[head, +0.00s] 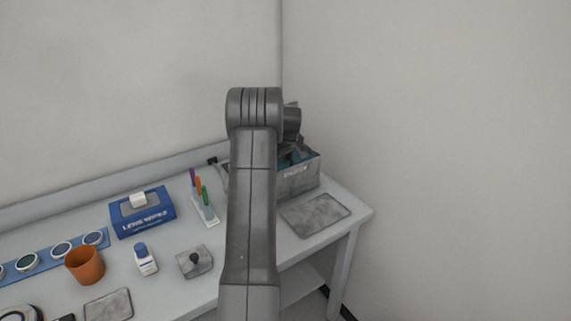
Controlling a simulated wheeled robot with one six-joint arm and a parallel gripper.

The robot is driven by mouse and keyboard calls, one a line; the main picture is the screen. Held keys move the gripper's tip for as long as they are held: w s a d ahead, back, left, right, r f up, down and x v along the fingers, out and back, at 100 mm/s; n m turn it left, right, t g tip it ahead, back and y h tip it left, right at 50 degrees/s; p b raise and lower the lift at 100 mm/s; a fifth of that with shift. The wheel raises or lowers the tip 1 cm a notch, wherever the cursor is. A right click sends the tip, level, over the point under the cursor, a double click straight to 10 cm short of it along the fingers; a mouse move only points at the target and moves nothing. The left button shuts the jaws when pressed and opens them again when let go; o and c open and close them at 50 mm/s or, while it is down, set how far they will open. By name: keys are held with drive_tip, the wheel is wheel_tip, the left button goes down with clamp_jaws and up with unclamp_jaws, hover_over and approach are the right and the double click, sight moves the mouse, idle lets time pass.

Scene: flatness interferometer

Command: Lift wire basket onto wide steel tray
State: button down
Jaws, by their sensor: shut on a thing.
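The wire basket (298,180) is a grey box-like container at the back right of the bench, partly hidden behind my arm. Its base looks close to the bench top, but I cannot tell whether it touches. My gripper (297,154) is at the basket's top, mostly hidden by my arm, and is shut on it; the fingertips are hard to make out. A flat grey steel tray (316,215) lies bare in front of the basket, near the bench's right end. A second flat grey plate (108,306) lies at the front left.
A rack of coloured pens (204,208) stands just left of my arm. Farther left are a blue lens wipes box (143,216), a white bottle (146,260), a knobbed grey block (195,262), an orange cup (85,266) and a blue strip with round optics (61,249). Walls close off the back and right.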

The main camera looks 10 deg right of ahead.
wheel_tip(320, 180, up, 16)
drive_tip(key=shift+b, duration=0.4)
drive_tip(key=shift+s, duration=0.1)
